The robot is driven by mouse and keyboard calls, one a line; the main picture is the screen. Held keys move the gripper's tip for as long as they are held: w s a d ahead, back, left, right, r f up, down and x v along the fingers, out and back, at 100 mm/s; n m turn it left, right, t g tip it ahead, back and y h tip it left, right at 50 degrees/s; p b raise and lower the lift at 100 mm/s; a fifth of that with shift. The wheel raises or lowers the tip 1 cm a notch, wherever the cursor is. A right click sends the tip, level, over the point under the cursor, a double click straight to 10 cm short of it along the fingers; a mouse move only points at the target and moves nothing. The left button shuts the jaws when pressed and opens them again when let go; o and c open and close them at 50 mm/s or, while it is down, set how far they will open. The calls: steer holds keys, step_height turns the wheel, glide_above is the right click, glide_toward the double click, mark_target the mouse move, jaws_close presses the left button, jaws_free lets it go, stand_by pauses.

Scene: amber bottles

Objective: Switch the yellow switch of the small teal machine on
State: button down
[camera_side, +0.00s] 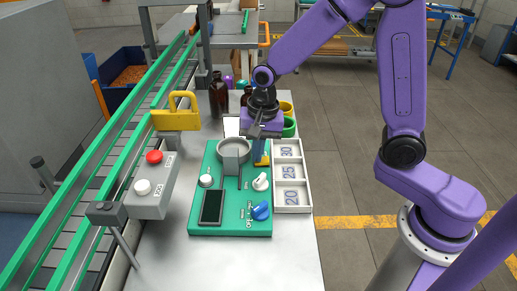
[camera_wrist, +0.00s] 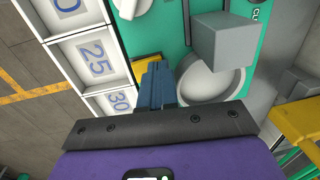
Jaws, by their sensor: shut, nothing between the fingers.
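The small teal machine (camera_side: 230,222) lies on the table, with a grey cup and block at its far end. Its yellow switch (camera_side: 263,160) is at the far right of the panel. In the wrist view the yellow switch (camera_wrist: 147,60) shows beyond and left of my fingers, partly hidden by them. My gripper (camera_side: 257,153) points down, with its blue fingertips (camera_wrist: 157,70) shut and empty right at the yellow switch. Whether they touch it, and which way the switch is set, I cannot tell.
A white tray (camera_side: 307,208) marked 30, 25, 20 adjoins the machine's right side. A blue switch (camera_side: 261,211) and white knob (camera_side: 261,182) are nearer on the panel. A yellow padlock-like block (camera_side: 176,120), button box (camera_side: 150,200) and conveyor stand left. Brown bottles (camera_side: 218,95) stand behind.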

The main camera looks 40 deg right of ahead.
steer(key=shift+s+d, duration=0.1)
steer(key=shift+s, duration=0.05)
steer(key=shift+s+d+r, duration=0.1)
steer(key=shift+s+d, duration=0.35)
steer(key=shift+r, duration=0.1)
step_height(320, 180, up, 14)
steer(key=s+d, duration=0.1)
steer(key=shift+s+d, duration=0.2)
stand_by(0.4)
